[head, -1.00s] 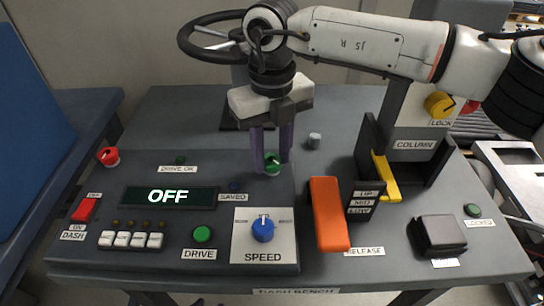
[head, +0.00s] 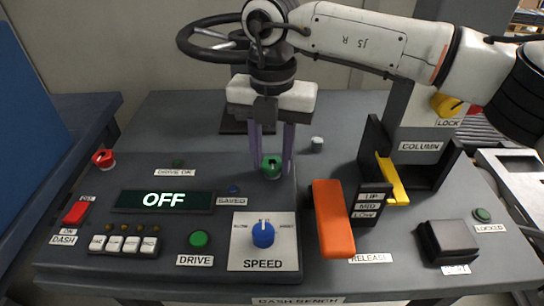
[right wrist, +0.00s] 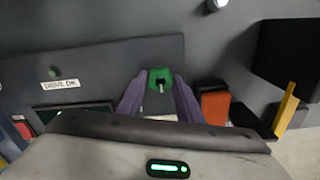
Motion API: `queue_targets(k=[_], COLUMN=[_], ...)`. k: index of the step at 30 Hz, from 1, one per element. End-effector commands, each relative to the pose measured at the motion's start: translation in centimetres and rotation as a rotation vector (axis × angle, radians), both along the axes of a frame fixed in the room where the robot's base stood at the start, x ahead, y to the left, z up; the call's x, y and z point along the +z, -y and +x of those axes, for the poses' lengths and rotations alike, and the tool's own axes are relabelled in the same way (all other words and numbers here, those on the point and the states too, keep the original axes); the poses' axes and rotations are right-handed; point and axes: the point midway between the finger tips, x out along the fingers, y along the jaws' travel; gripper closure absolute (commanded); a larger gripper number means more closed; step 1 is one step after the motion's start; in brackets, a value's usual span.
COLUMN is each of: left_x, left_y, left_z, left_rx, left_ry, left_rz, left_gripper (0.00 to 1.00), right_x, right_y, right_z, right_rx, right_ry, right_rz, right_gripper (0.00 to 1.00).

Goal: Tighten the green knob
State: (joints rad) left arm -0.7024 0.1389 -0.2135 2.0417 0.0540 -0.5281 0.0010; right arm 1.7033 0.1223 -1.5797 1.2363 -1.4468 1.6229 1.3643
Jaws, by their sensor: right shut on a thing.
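The green knob (head: 271,166) stands at the back right corner of the dash panel, with a light pointer mark on its top. It also shows in the right wrist view (right wrist: 160,80), where the mark runs up and down. My right gripper (head: 271,170) reaches down from above, its two purple fingers on either side of the knob, shut on it. In the right wrist view the fingers (right wrist: 158,92) flank the knob closely. My left gripper is not in view.
A blue speed knob (head: 263,234), a green drive button (head: 198,239) and a display reading OFF (head: 165,200) lie on the panel. An orange release lever (head: 333,218) stands to the right. A steering wheel (head: 205,38) is behind, and a grey peg (head: 317,144) stands behind right.

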Motion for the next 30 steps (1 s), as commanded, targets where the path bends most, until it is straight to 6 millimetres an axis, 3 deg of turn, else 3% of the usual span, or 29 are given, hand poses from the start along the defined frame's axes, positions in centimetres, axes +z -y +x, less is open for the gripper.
queue_targets(k=[17,18,21,30], left_x=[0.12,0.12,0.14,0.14], left_y=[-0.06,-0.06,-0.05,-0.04], left_z=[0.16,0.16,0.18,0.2], left_rx=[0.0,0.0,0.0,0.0], left_ry=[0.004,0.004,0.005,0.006], left_rz=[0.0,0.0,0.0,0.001], left_gripper=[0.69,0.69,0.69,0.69], right_x=[0.69,0.69,0.55,0.43], right_y=[-0.02,-0.02,-0.02,-0.03], right_z=[0.36,0.36,0.29,0.14], right_rx=[-0.036,-0.036,-0.035,-0.032], right_ry=[0.013,0.013,0.011,0.006], right_rz=[0.007,0.007,0.005,0.003], right_gripper=[0.9,0.63,0.49,0.49])
